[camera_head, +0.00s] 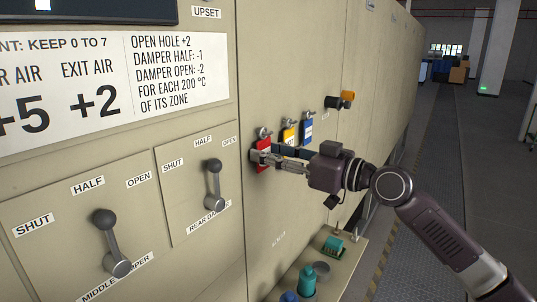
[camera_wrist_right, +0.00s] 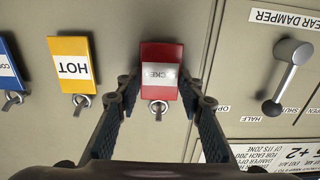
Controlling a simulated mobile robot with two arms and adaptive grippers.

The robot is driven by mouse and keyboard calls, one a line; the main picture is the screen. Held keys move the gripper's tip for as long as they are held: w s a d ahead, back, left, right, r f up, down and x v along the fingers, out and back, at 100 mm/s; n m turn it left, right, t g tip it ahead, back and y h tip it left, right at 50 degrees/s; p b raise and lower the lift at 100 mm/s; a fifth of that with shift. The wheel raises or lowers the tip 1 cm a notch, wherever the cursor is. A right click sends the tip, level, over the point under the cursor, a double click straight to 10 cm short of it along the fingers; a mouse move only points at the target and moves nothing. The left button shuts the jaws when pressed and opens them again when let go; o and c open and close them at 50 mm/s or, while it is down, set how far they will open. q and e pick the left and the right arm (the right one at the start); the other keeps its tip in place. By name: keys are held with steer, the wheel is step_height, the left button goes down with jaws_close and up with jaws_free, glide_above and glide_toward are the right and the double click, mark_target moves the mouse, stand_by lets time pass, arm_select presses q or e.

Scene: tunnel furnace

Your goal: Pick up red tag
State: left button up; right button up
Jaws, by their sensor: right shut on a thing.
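The red tag (camera_head: 262,158) hangs from a ring on a hook on the beige furnace panel in the head view. In the right wrist view the red tag (camera_wrist_right: 161,62) appears upside down, with a white label and its ring below it. My right gripper (camera_head: 262,156) reaches in from the right, with its fingers at the tag. In the right wrist view its two fingers (camera_wrist_right: 158,88) stand on either side of the tag, shut on it. The tag is still close against the panel. My left gripper is not in view.
A yellow tag (camera_head: 289,135) marked HOT and a blue tag (camera_head: 307,130) hang beside the red one. Damper levers (camera_head: 214,185) stick out left of it. A ledge (camera_head: 325,275) with bottles lies below. The aisle at the right is open.

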steer(key=b+v, duration=1.6)
steer(key=v, duration=1.6)
steer(key=shift+r, duration=0.1)
